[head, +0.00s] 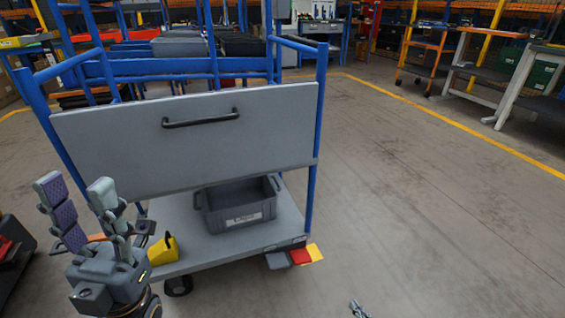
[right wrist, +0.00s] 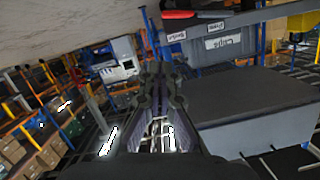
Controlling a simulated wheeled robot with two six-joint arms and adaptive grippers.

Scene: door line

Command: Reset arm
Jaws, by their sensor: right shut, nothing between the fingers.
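My left gripper (head: 75,190) is at the lower left of the head view, in front of the left side of a blue-framed cart. Its two fingers point up and stand apart, with nothing between them. My right gripper (head: 357,308) shows only as a small tip at the bottom edge of the head view, over bare floor. In the right wrist view its fingers (right wrist: 160,80) are together and empty. The cart carries a grey door panel (head: 250,150) with a black handle (head: 200,119). Neither gripper touches the handle.
A grey crate (head: 205,212) and a yellow object (head: 164,250) sit on the cart's lower shelf (head: 180,212). Red and yellow pieces (head: 300,257) stick out at its front right corner. The floor (head: 430,200) to the right is clear. Workbenches (head: 540,75) stand at the far right.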

